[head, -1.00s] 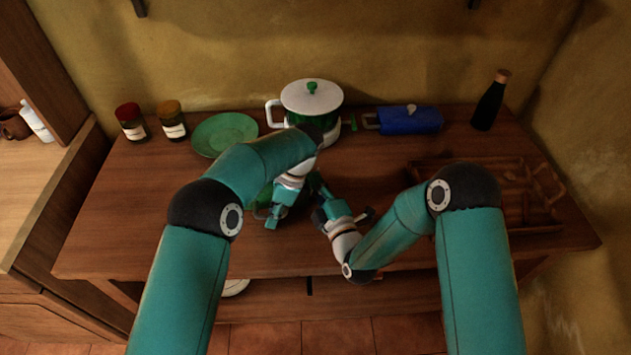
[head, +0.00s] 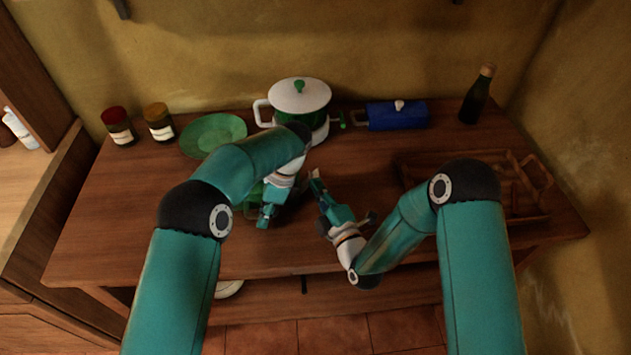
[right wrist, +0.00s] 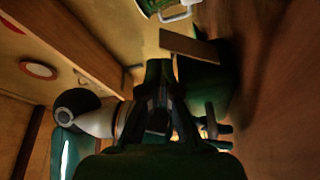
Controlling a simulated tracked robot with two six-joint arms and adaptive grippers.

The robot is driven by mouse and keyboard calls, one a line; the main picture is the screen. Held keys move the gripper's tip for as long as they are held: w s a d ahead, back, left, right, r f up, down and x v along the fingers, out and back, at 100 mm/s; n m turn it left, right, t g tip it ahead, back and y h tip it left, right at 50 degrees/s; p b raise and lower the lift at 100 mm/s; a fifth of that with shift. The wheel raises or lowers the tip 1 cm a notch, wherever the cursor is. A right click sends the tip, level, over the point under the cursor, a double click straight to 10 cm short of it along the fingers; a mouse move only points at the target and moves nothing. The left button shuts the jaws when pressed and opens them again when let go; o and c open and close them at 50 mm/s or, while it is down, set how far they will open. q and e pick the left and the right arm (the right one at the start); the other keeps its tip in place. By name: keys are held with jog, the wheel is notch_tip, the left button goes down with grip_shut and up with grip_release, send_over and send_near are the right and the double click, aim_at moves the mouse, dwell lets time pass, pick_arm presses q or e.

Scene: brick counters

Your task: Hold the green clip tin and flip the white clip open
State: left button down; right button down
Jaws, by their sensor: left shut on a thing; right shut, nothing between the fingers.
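My left gripper (head: 267,212) points down over the middle of the table, shut on the green clip tin (head: 251,199). In the head view my left arm hides most of the tin. In the right wrist view a dark green block (right wrist: 207,88), which looks like the tin, stands just right of my right fingers, with a flat pale tan flap (right wrist: 190,46) at its upper end. I cannot tell whether this flap is the white clip. My right gripper (head: 316,178) is shut and empty, right of the left one; it also shows in the right wrist view (right wrist: 164,70).
A white pot with a green knob (head: 300,97), a green plate (head: 213,134), two jars (head: 118,127) (head: 159,122) and a blue box (head: 397,116) stand at the back. A dark bottle (head: 476,96) is at the back right, and a wooden tray (head: 520,185) lies at the right.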

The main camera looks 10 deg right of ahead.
jog(key=v, duration=0.5)
jog(key=f+v, duration=0.1)
jog(key=v, duration=0.2)
jog(key=shift+s+a+f, duration=0.1)
jog(key=shift+a, duration=0.05)
pick_arm(q)
jog(key=c, duration=1.1)
grip_release()
